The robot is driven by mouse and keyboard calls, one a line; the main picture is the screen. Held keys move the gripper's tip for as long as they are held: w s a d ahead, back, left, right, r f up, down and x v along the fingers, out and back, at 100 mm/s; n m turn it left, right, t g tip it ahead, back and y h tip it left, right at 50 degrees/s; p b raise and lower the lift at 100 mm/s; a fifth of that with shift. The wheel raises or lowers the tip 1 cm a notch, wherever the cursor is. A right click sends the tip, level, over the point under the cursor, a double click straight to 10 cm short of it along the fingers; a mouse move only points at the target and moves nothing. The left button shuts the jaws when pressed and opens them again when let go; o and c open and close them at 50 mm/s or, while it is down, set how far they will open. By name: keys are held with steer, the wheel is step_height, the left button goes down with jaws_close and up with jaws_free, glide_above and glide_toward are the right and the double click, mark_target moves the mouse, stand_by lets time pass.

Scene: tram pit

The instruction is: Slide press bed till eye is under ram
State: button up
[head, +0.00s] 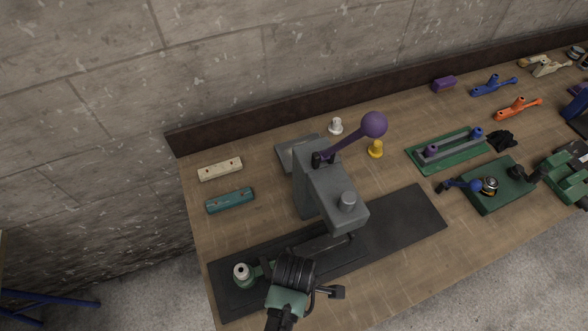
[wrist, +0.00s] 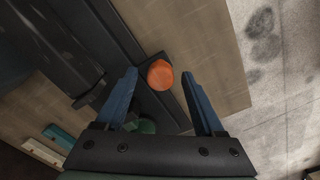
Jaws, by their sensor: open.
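The grey press (head: 322,190) stands mid-bench with a purple-balled lever (head: 373,124). Its head, with a short grey cylinder (head: 347,202) on top, overhangs a long dark base (head: 410,220). A green part with a pale round top (head: 241,271) stands at the left end of the base, left of the head. In the wrist view, a round orange knob (wrist: 160,75) lies between the blue fingertips of my open gripper (wrist: 160,73); I cannot tell whether they are level with it. A green piece (wrist: 147,126) shows lower down. My arm hides the knob and fingers in the head view.
A cream bar (head: 220,169) and a teal bar (head: 230,200) lie left of the press. Green fixtures (head: 497,188) and loose parts fill the right. The bench's front edge is close to my arm.

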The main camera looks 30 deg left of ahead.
jaws_close()
stand_by(1.4)
